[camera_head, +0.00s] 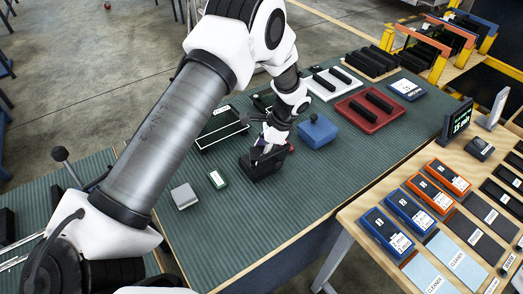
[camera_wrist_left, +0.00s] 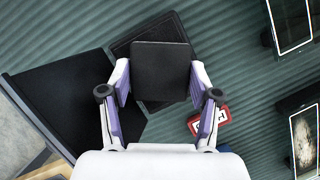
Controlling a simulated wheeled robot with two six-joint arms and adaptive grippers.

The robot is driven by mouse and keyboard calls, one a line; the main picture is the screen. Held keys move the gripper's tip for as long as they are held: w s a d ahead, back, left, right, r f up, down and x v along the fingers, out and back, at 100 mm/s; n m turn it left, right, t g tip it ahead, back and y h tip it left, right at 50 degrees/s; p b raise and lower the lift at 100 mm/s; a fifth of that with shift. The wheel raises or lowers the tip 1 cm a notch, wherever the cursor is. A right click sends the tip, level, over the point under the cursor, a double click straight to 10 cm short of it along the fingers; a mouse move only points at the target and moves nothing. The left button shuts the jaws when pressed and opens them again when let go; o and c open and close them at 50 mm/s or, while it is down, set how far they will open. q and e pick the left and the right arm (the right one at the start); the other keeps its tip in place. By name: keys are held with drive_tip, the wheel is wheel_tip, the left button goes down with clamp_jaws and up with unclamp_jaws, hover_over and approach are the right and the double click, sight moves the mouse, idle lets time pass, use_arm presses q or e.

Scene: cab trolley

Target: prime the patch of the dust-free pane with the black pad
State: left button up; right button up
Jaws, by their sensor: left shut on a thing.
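My left gripper (camera_head: 268,150) is low over the green ribbed mat near the middle of the table. In the left wrist view its fingers (camera_wrist_left: 160,82) are shut on the sides of a black square pad (camera_wrist_left: 161,68). A dark flat square piece (camera_wrist_left: 128,46) lies beneath the pad; I cannot tell whether they touch. A black-framed pane (camera_head: 222,128) with a white label is left of the gripper in the head view, partly covered by my arm. Dark framed panes (camera_wrist_left: 291,24) show at the right edge of the wrist view. My right gripper is out of view.
A blue block with a knob (camera_head: 318,132) and a red tray (camera_head: 371,110) stand right of the gripper. The front of the mat is clear.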

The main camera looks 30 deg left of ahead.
sight(261, 152)
use_arm(q)
wheel_tip(261, 152, up, 7)
drive_tip(key=p, duration=0.5)
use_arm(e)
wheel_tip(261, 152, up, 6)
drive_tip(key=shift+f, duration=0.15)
